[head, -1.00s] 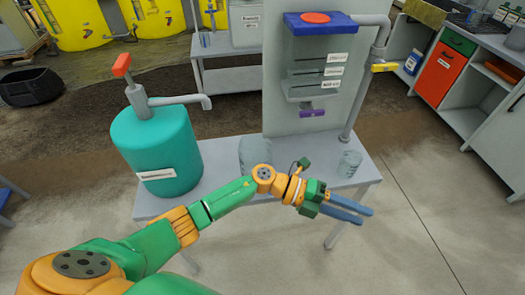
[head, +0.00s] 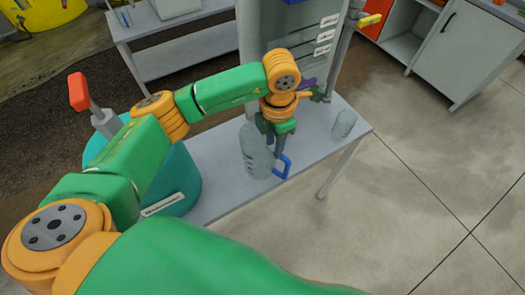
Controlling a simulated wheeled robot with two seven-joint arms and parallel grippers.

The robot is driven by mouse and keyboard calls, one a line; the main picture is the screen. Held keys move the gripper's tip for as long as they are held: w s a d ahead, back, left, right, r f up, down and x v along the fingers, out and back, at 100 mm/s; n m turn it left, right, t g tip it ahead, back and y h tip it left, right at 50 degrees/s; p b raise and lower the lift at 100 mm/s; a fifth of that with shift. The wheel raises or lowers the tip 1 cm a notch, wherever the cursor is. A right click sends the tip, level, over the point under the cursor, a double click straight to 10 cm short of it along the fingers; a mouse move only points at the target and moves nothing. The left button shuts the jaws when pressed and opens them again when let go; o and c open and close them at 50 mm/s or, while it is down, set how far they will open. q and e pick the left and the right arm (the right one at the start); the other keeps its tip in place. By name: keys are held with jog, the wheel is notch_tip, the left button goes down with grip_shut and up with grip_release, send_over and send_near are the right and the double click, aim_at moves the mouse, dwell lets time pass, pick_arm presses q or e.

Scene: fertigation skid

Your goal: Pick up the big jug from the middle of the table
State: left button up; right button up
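The big jug (head: 254,152), clear and grey-tinted, stands upright on the grey table (head: 220,180) in the head view. A bright blue loop at its right side (head: 283,167) looks like its handle. My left gripper (head: 280,152) points down from above at the jug's right side, its fingertips at the top of the blue loop. The fingers overlap in this view, so I cannot tell whether they are open, shut or touching the handle. Part of the jug's top is behind the gripper. My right gripper is not in view.
A teal pump tank (head: 183,185) with a red-topped pump stands left of the jug, partly behind my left arm. A small clear beaker (head: 344,123) stands at the right. A clear dosing column (head: 300,30) on a grey panel rises behind the jug.

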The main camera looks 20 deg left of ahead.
aim_at(269, 163)
pick_arm(q)
jog(key=f, duration=0.5)
jog(key=a+f+b, duration=0.1)
jog(key=f, duration=0.1)
jog(key=shift+s+f, duration=0.1)
jog(key=shift+f, duration=0.3)
notch_tip(269, 163, down, 3)
jog(key=shift+f, duration=0.1)
grip_shut()
dwell(0.9)
